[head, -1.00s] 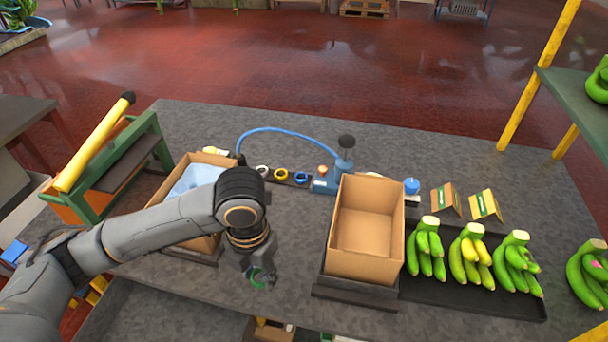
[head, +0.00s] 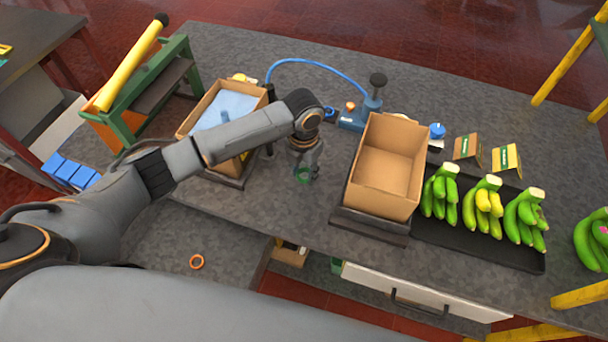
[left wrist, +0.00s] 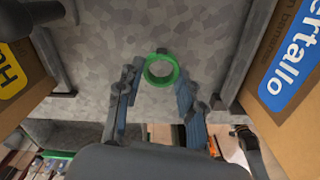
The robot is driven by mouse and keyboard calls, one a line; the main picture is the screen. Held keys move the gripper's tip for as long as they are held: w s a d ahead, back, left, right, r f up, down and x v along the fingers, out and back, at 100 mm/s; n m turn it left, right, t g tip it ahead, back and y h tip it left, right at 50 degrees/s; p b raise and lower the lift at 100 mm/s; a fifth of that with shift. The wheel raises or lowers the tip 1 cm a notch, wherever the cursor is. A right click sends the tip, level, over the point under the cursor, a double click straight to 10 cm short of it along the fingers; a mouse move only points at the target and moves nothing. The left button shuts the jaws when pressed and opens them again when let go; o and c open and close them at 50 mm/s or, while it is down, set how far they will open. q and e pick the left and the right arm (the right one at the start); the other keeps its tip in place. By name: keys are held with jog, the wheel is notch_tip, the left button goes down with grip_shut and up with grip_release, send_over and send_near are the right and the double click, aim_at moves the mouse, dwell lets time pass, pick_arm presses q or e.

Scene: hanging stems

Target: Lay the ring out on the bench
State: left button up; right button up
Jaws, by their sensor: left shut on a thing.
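A green ring (head: 303,173) is between the fingertips of my left gripper (head: 304,168), over the grey bench (head: 265,205) and between two cardboard boxes. In the left wrist view the green ring (left wrist: 161,70) is pinched at the fingertips of my left gripper (left wrist: 157,88), with its opening facing the camera and the bench surface behind it. I cannot tell whether the ring touches the bench. An orange ring (head: 196,262) lies on a lower grey surface in front of the bench. My right gripper is not in view.
An open, empty-looking cardboard box (head: 385,168) stands right of the gripper, and a box with blue lining (head: 248,165) stands left. A blue stand with a hose (head: 360,115) is behind. Banana bunches (head: 480,210) lie on a black tray at right. Bench in front of the gripper is clear.

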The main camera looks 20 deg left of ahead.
pick_arm(q)
jog(key=shift+w+f, duration=0.2)
jog(key=shift+f, duration=0.05)
notch_tip(320, 180, down, 2)
jog(key=shift+f+p, duration=0.25)
jog(key=shift+p, duration=0.05)
jog(key=shift+f, duration=0.4)
jog(key=o, duration=0.8)
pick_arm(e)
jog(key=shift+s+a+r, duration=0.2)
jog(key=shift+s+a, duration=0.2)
